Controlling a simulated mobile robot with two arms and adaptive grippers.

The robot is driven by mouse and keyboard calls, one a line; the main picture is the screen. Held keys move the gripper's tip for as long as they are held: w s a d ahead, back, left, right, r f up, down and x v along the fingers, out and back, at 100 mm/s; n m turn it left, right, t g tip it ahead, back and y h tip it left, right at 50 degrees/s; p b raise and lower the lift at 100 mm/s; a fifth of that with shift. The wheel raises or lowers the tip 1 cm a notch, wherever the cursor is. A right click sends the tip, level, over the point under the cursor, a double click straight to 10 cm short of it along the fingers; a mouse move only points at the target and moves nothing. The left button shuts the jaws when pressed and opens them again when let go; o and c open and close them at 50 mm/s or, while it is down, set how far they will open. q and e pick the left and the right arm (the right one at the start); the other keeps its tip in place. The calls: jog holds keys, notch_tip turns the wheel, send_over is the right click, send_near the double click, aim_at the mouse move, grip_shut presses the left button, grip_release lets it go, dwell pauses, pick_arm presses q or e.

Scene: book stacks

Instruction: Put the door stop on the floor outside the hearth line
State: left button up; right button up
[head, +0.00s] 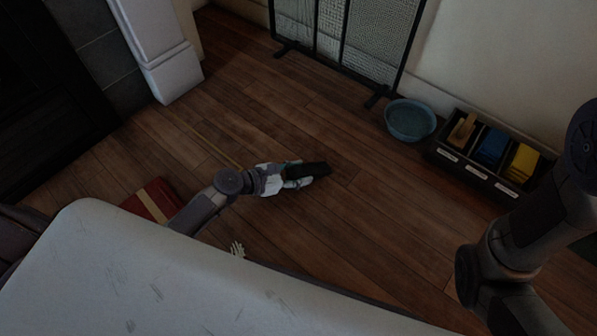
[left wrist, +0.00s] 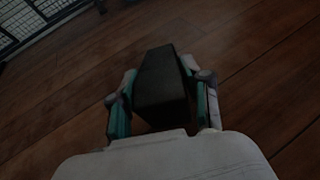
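The door stop is a dark, wedge-like block (head: 307,170), low over or on the floor right of the hearth line; I cannot tell whether it touches the boards. My left gripper (head: 298,178) is at its left end. In the left wrist view the door stop (left wrist: 162,85) sits between the two teal-padded fingers (left wrist: 163,105), which appear closed on its sides.
A red book-like thing with a yellow band (head: 150,203) lies left of my left arm. A mesh screen (head: 345,40), blue basin (head: 410,120) and dark divided box (head: 483,160) with cloths stand along the wall. A pale surface (head: 170,275) fills the front. Mid-floor is clear.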

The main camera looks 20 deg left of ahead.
pick_arm(q)
jog(key=shift+o, duration=1.4)
jog(key=shift+r, duration=0.1)
